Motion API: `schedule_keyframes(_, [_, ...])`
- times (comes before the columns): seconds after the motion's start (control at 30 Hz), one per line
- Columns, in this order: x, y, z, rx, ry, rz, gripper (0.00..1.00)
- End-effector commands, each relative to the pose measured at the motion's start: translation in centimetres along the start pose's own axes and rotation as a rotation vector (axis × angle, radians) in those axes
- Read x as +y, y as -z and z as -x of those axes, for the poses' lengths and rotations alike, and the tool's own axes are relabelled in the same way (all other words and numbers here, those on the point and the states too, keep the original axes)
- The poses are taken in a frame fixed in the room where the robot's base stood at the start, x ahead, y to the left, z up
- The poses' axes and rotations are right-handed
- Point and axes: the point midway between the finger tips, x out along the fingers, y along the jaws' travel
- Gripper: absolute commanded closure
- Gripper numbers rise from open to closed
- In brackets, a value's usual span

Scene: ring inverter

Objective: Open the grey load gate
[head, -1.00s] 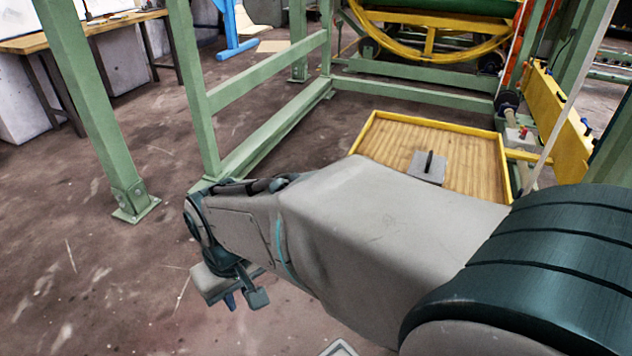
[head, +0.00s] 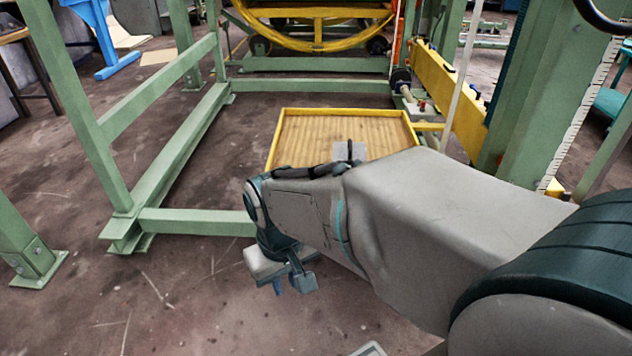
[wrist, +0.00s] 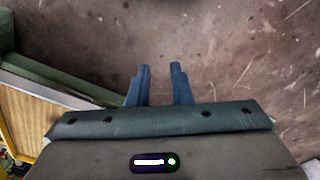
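My gripper (head: 293,278) hangs low over the bare floor in front of the green frame, at the end of my outstretched arm. In the wrist view its two blue fingers (wrist: 160,85) stand apart with nothing between them. A small grey plate with a dark upright handle (head: 349,151) sits in the yellow-rimmed wooden tray (head: 290,112). My arm hides part of the plate and the tray's front. The gripper is well apart from the plate. I cannot tell whether this plate is the grey load gate; no other clear gate shows.
Green frame beams (head: 190,222) stand between my gripper and the tray. A yellow rail with knobs (head: 450,95) and a thin pale pole are on the right. A yellow ring (head: 318,40) is at the back. The floor (head: 190,300) at left front is clear.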

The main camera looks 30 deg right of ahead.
Motion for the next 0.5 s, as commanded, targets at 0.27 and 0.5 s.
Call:
schedule_keyframes(0.27, [3.9,2.1,-3.1,-0.258,-0.140,0.248,0.81])
schedule_keyframes(0.5, [8.6,4.0,-6.6,-0.537,-0.273,0.514,0.81])
